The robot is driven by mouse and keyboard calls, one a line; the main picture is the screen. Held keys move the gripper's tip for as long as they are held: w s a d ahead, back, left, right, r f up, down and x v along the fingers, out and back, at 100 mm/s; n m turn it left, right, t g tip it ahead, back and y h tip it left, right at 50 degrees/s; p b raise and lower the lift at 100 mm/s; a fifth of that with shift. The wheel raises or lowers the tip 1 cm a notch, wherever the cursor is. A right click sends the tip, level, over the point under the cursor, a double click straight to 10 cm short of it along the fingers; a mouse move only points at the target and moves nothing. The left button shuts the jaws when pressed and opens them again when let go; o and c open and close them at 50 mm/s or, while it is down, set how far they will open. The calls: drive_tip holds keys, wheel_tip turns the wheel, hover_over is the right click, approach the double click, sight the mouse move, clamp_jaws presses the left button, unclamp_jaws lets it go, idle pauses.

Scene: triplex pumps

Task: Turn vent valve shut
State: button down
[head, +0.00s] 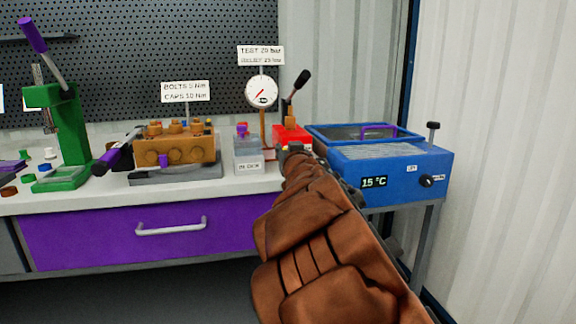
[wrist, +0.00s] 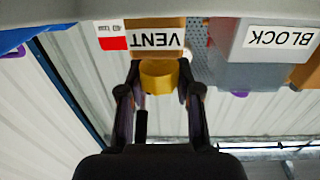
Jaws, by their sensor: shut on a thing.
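In the wrist view, which looks upside down, the yellow vent valve knob (wrist: 160,76) sits beside a white VENT label (wrist: 156,41). My gripper (wrist: 160,88) has one dark finger on each side of the knob and is shut on it. In the head view my brown-sleeved arm reaches to the red hand pump (head: 292,134) with its black-knobbed lever. The arm hides the knob and most of my gripper there. A pressure gauge (head: 262,92) stands behind the pump, its red needle pointing to the lower left.
A grey block (head: 247,157) stands left of the pump, and its BLOCK label (wrist: 281,38) shows in the wrist view. A blue bath (head: 390,165) reading 15 °C is close on the right. A brown pump body (head: 174,150) and a green press (head: 66,130) stand farther left.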

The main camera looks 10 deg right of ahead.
drive_tip(key=shift+f+m+g+h+b, duration=0.1)
drive_tip(key=shift+m+g+h+b, duration=0.2)
drive_tip(key=shift+m+h+b, duration=1.15)
drive_tip(key=shift+a+m+g+h+b, duration=0.1)
drive_tip(key=shift+m+g+h+b, duration=0.3)
drive_tip(key=shift+h+b, duration=1.1)
drive_tip(key=shift+r+m+g+h, duration=0.2)
drive_tip(key=shift+m+g+h, duration=0.3)
drive_tip(key=shift+m+h, duration=0.45)
drive_tip(key=shift+r, duration=0.1)
drive_tip(key=shift+m+g+h+p, duration=0.35)
drive_tip(key=shift+m+g+h, duration=1.15)
drive_tip(key=shift+h, duration=0.6)
drive_tip(key=c, duration=0.8)
unclamp_jaws()
